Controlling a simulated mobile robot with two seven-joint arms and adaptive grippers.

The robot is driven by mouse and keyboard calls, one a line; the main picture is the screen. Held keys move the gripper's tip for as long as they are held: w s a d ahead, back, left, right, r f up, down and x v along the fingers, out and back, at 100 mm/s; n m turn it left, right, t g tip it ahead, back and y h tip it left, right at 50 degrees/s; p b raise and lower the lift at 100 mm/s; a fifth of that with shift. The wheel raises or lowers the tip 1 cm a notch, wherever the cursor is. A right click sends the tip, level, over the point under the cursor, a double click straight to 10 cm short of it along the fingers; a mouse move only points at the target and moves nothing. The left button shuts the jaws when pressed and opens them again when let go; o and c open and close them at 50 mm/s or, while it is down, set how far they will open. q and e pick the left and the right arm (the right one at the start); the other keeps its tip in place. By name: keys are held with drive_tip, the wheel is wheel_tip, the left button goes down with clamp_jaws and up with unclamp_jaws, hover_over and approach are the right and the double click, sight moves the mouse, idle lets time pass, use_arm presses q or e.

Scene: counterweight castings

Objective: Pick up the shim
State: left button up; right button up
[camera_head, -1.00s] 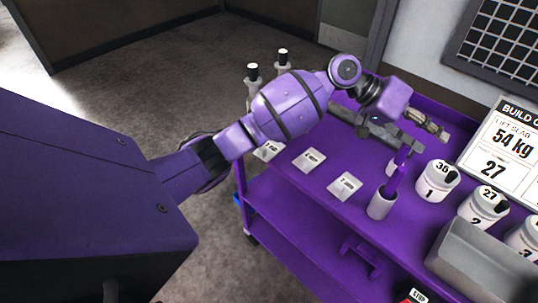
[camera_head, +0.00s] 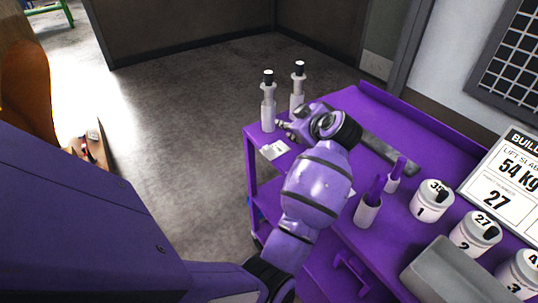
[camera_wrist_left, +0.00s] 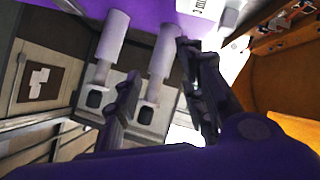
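I cannot tell for certain which thing is the shim. A flat dark grey bar (camera_head: 388,152) lies on the purple cart top (camera_head: 425,150), partly hidden behind my left wrist. My left gripper (camera_head: 284,130) is over the cart's far left end, close to two white cylinders with black tips, one on the left (camera_head: 268,108) and one on the right (camera_head: 298,88). In the left wrist view my left gripper (camera_wrist_left: 162,95) has its fingers spread, with a white cylinder (camera_wrist_left: 165,50) showing in the gap beyond them. Nothing is visibly held. My right gripper is not in view.
A white card (camera_head: 274,150) lies at the cart's left edge. White cups, one nearer (camera_head: 367,212) and one farther (camera_head: 392,184), hold purple sticks. Numbered canisters (camera_head: 431,203), a grey bin (camera_head: 450,272) and a sign (camera_head: 508,170) fill the right side. The cart's back is fairly clear.

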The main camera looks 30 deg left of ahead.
sight(269, 151)
use_arm(q)
drive_tip(key=s+f+m+g, duration=0.1)
drive_tip(key=s, duration=0.1)
drive_tip(key=s+f+m+g+h, duration=0.1)
drive_tip(key=s+f, duration=0.1)
drive_tip(key=s+d+f+g, duration=0.1)
drive_tip(key=s+g, duration=0.1)
drive_tip(key=shift+s+f+m, duration=0.2)
drive_tip(key=shift+f+m, duration=0.1)
drive_tip(key=shift+m, duration=0.1)
drive_tip(key=shift+a+f, duration=0.2)
drive_tip(key=shift+a, duration=0.1)
drive_tip(key=x, duration=0.7)
drive_tip(key=shift+a+f, duration=0.1)
drive_tip(key=shift+a, duration=0.15)
clamp_jaws()
